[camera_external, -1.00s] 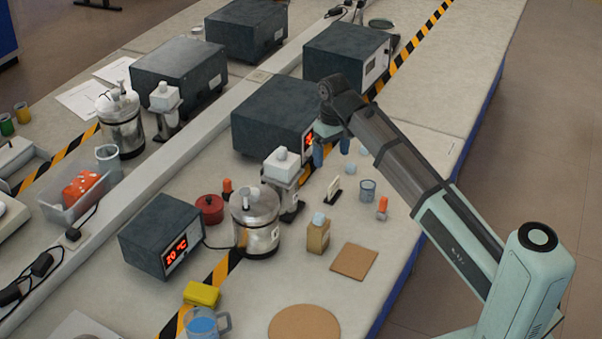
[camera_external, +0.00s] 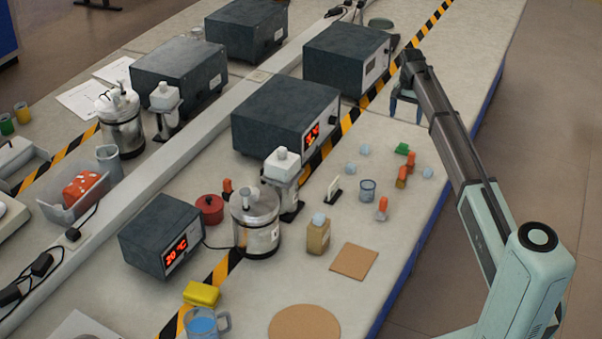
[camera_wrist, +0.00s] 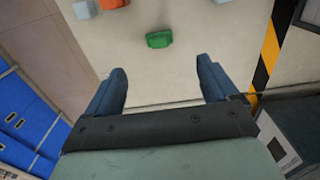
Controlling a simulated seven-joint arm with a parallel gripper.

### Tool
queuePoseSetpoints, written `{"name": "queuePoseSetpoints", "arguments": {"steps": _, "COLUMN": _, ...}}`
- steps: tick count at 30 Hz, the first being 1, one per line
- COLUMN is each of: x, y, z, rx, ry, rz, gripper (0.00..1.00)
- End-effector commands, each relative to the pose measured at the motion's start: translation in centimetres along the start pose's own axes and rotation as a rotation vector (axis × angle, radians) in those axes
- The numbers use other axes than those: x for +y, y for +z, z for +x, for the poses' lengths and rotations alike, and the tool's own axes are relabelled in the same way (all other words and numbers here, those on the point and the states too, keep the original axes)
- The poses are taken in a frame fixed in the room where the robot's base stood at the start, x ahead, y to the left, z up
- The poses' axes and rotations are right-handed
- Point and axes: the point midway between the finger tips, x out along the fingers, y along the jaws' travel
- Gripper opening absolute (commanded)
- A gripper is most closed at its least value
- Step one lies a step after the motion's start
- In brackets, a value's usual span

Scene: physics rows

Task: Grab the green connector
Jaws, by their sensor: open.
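The green connector (camera_external: 402,149) is a small block lying on the light bench top, beside the orange-topped pieces. In the wrist view the green connector (camera_wrist: 159,40) lies just beyond the fingertips, near the middle of the gap. My gripper (camera_wrist: 162,75) is open, with two blue fingers spread apart and nothing between them. In the external view my gripper (camera_external: 404,108) hangs above the bench, farther back than the connector. It is not touching the connector.
Orange pieces (camera_external: 411,161) and pale blue cubes (camera_external: 427,172) lie close to the connector. A glass beaker (camera_external: 367,190) stands nearer the camera. A dark instrument box (camera_external: 285,116) stands to the left. The bench's right edge is close by.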

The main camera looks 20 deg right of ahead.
Motion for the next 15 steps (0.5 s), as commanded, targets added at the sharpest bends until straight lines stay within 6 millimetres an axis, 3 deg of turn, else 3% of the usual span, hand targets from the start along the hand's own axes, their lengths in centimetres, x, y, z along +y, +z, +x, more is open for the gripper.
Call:
{"name": "queuePoseSetpoints", "arguments": {"steps": 5, "x": 0.2, "y": -0.2, "z": 1.2, "rx": 0.0, "ry": 0.0, "rz": 0.007, "gripper": 0.87}}
{"name": "queuePoseSetpoints", "arguments": {"steps": 15, "x": 0.2, "y": -0.2, "z": 6.6, "rx": -0.001, "ry": 0.001, "rz": 0.004, "gripper": 0.87}}
